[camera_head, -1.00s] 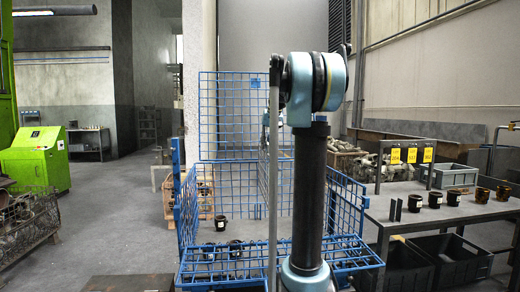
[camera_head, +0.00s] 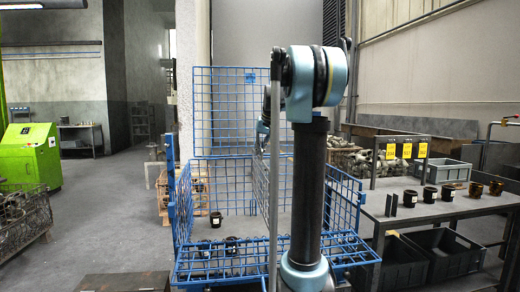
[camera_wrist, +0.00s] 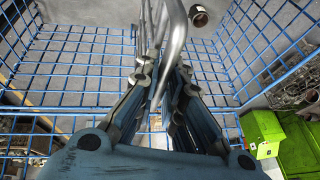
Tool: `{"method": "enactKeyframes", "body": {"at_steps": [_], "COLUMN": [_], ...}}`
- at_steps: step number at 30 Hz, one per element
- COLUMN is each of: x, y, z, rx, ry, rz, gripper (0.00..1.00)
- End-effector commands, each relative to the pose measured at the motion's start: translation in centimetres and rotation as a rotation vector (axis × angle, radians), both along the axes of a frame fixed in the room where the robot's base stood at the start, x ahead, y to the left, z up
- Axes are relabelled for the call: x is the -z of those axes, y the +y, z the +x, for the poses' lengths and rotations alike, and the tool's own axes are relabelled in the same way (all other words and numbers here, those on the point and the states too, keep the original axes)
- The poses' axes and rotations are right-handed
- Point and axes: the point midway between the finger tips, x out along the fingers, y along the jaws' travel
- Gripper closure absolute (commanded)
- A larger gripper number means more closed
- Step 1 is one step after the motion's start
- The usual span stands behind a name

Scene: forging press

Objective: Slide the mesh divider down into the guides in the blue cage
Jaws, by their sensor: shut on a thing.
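The blue cage (camera_head: 183,215) stands on the floor ahead, with tall mesh walls and a lower front flap. In the wrist view its blue mesh (camera_wrist: 75,70) spreads on both sides. My gripper (camera_wrist: 160,75) points down into the cage space, shut on the mesh divider (camera_wrist: 177,30), which shows there as a bent grey tube with thin grey wires beside it. In the head view my arm hides the gripper and most of the divider. I cannot make out the guides, or whether the divider's lower edge touches them.
Black cups (camera_head: 215,219) lie on the cage floor. At right stands a table (camera_head: 440,208) with several cups and yellow tags, with grey crates (camera_head: 455,262) below. A green machine (camera_head: 30,155) and wire basket stand at left. Grey floor at left is open.

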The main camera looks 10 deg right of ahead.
Motion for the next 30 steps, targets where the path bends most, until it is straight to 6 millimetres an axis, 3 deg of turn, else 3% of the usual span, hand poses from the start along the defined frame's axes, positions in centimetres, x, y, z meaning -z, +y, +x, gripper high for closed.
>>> {"method": "enactKeyframes", "body": {"at_steps": [19,30], "x": [3.2,4.0], "y": [0.0,0.0], "z": [0.0,0.0], "rx": [0.0,0.001], "ry": [-0.001,-0.001], "rz": [0.0,0.0], "gripper": [1.0,1.0]}}
